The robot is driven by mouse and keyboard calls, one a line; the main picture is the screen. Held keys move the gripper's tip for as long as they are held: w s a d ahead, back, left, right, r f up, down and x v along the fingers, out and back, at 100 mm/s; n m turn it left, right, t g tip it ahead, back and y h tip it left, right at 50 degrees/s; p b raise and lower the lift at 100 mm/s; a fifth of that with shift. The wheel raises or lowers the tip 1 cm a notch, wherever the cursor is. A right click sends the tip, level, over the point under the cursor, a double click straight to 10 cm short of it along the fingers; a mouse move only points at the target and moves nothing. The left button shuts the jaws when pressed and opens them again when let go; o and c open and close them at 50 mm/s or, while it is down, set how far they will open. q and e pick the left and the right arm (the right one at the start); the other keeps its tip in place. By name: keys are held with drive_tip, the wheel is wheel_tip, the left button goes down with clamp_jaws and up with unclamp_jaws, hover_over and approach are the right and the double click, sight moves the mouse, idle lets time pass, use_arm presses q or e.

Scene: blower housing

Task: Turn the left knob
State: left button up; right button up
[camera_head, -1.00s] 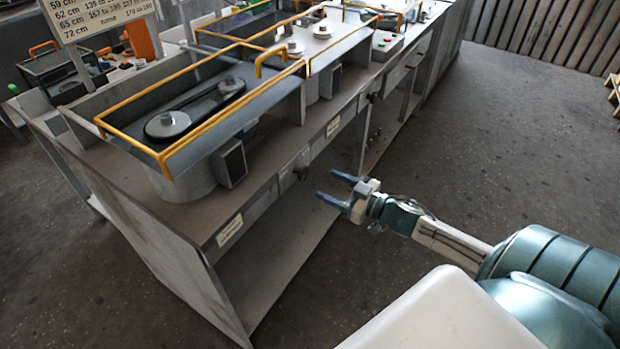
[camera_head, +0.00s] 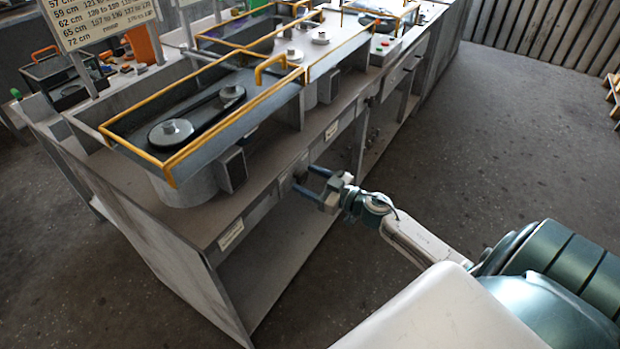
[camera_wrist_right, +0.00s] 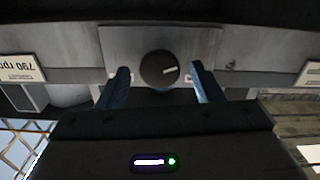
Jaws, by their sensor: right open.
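The left knob (camera_wrist_right: 160,69) is a round dark dial with a white pointer mark, on a grey plate on the front edge of the bench. In the head view the knob (camera_head: 299,172) is small and partly hidden by the gripper. My right gripper (camera_head: 303,179) is open, its blue fingertips close to the bench front at the knob. In the right wrist view the fingers (camera_wrist_right: 162,86) stand on either side of the knob, with a gap on each side. Whether the tips reach past its face is hard to tell. My left gripper is not in view.
The grey bench (camera_head: 207,236) carries belt-and-pulley units with yellow rails (camera_head: 135,147). A label reading 790 rpm (camera_wrist_right: 20,69) sits beside the knob plate. A second knob (camera_head: 369,100) is farther along the bench front. The floor (camera_head: 480,150) to the right is clear.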

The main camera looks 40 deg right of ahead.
drive_tip(key=c, duration=1)
drive_tip(key=shift+o, duration=0.2)
drive_tip(key=shift+n, duration=0.3)
